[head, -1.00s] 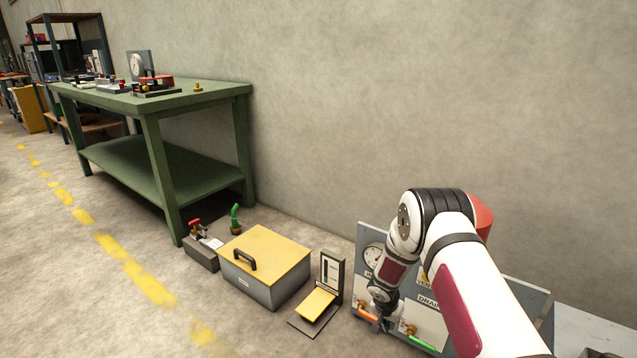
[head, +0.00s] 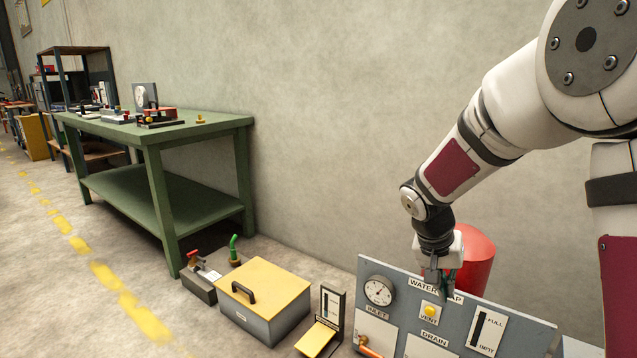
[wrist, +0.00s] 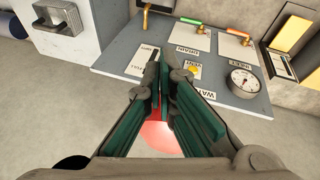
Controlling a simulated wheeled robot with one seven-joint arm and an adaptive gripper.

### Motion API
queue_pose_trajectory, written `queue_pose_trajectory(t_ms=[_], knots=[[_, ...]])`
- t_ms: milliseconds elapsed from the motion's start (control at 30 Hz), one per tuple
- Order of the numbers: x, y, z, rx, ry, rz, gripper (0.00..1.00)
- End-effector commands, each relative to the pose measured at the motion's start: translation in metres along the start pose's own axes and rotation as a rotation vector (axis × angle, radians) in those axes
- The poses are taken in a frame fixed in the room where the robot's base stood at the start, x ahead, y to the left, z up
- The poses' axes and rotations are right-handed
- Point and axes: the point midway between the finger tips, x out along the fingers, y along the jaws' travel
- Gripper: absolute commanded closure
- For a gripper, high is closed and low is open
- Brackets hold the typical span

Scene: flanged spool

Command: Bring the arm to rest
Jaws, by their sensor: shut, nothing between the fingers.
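My arm reaches in from the right in the head view, raised and bent down at the wrist. My gripper (head: 440,285) hangs over the top edge of the grey panel (head: 392,328) marked WATER TRAP, in front of a red cylinder (head: 478,262). In the wrist view my gripper (wrist: 162,62) has its fingertips together, with nothing between them. The panel also shows there (wrist: 215,92), beyond the fingertips, with the dial gauge (wrist: 244,80), the yellow VENT button (wrist: 193,71) and an orange-handled valve (wrist: 187,20). I cannot tell whether the fingers touch the panel.
A green workbench (head: 160,135) with small devices stands against the wall at left. A yellow-lidded box (head: 264,290) and a yellow pedal device (head: 318,335) sit on the floor left of the panel. Open floor (head: 60,290) lies at far left.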

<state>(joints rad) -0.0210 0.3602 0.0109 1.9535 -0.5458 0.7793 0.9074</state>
Motion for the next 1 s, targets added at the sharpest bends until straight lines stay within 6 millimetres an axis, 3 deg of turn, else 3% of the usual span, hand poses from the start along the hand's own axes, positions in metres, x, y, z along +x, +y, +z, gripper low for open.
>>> queue_pose_trajectory(t_ms=[33,200,500,800,1000], knots=[[-0.020,0.013,0.009,-0.007,-0.004,-0.004,1.00],[-0.073,0.053,0.053,-0.057,-0.047,-0.019,1.00],[-0.139,0.110,0.152,-0.168,-0.127,-0.093,1.00],[-0.170,0.144,0.256,-0.308,-0.190,-0.210,1.00],[-0.174,0.153,0.303,-0.380,-0.210,-0.275,1.00]])
